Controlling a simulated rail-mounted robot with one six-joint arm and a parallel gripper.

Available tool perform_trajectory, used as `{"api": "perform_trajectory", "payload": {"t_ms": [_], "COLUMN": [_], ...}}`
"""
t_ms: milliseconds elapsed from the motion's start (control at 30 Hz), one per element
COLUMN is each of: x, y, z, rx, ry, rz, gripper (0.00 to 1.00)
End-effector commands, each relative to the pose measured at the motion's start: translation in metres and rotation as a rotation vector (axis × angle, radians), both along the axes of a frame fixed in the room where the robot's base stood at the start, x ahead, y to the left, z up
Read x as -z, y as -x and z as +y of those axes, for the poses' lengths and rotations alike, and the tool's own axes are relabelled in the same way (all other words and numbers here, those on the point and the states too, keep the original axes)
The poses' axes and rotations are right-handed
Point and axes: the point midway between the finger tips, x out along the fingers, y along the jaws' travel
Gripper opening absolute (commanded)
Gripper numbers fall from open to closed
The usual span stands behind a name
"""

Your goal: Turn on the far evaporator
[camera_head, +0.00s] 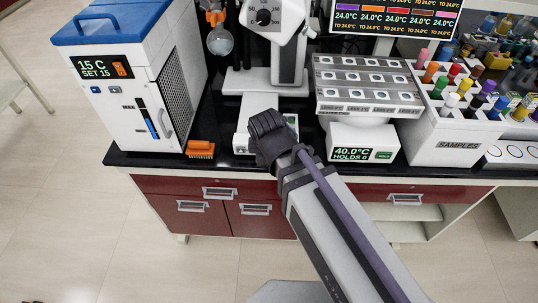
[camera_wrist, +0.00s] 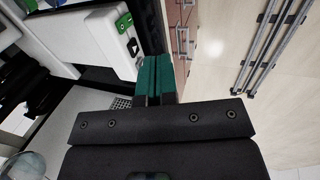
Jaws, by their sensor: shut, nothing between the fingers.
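A rotary evaporator (camera_head: 289,50) stands at the back of the bench in the head view, with a dial on its head and a round glass flask (camera_head: 220,42) to its left. Its white base (camera_head: 240,142) is partly hidden behind my arm, with a bit of green at its right front. My gripper (camera_wrist: 156,80) shows teal fingers shut together and empty in the wrist view. In the head view my wrist is over the front of the base and hides the fingertips. The wrist view shows a white housing with a green switch (camera_wrist: 124,21) and a dark knob (camera_wrist: 132,47), beyond the fingers; contact is not visible.
A blue-lidded chiller (camera_head: 135,85) stands left, with an orange object (camera_head: 200,149) beside it. A block reading 40.0 C (camera_head: 362,143), a vial tray (camera_head: 367,86) and a samples rack (camera_head: 458,143) stand right. Red drawers (camera_head: 220,207) lie below the bench edge.

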Motion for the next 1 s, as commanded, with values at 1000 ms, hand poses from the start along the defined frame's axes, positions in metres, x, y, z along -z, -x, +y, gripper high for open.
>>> {"api": "perform_trajectory", "payload": {"t_ms": [1000], "x": [0.099], "y": [-0.073], "z": [0.0], "rx": [0.0], "ry": [0.0], "rz": [0.0], "gripper": [0.0]}}
